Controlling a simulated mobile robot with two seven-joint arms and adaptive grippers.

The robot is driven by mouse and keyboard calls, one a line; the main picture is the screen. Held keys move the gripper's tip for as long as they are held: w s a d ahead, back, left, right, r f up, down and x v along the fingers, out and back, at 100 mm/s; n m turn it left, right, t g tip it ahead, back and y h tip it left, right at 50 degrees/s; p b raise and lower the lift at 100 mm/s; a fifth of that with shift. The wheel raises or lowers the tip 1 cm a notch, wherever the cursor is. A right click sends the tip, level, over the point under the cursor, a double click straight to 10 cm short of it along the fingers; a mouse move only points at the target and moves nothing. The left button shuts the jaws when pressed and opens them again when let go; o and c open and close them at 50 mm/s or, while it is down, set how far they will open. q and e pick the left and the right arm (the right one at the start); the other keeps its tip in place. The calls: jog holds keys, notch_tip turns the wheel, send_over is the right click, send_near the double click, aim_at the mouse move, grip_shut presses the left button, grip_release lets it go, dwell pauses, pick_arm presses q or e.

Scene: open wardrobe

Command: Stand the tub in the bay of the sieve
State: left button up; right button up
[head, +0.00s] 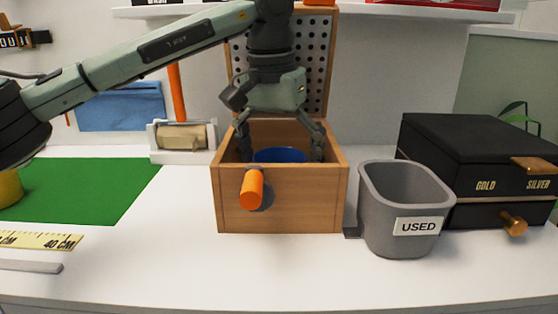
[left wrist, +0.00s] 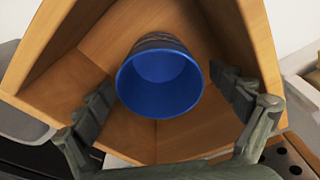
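A blue round tub (head: 280,155) stands inside an open wooden box (head: 310,198) with an orange knob (head: 252,188) on its front. In the left wrist view the tub (left wrist: 160,82) shows its open top, with an empty blue inside. My left gripper (head: 281,148) reaches down into the box. Its open fingers (left wrist: 165,105) are on either side of the tub, with a gap visible on both sides. The lower part of the tub is hidden by the box front in the head view. I cannot make out a sieve or its bay. My right gripper is not in view.
A grey bin (head: 378,215) marked USED stands right of the box. A black case (head: 465,145) marked GOLD and SILVER is farther right. A perforated lid (head: 318,60) rises behind the box. A green mat (head: 90,185) and yellow ruler (head: 40,240) lie left.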

pick_arm(q)
notch_tip(320, 180, up, 12)
jog(key=s+p, duration=0.1)
jog(key=shift+s+a+r, duration=0.15)
jog(key=shift+a, duration=0.15)
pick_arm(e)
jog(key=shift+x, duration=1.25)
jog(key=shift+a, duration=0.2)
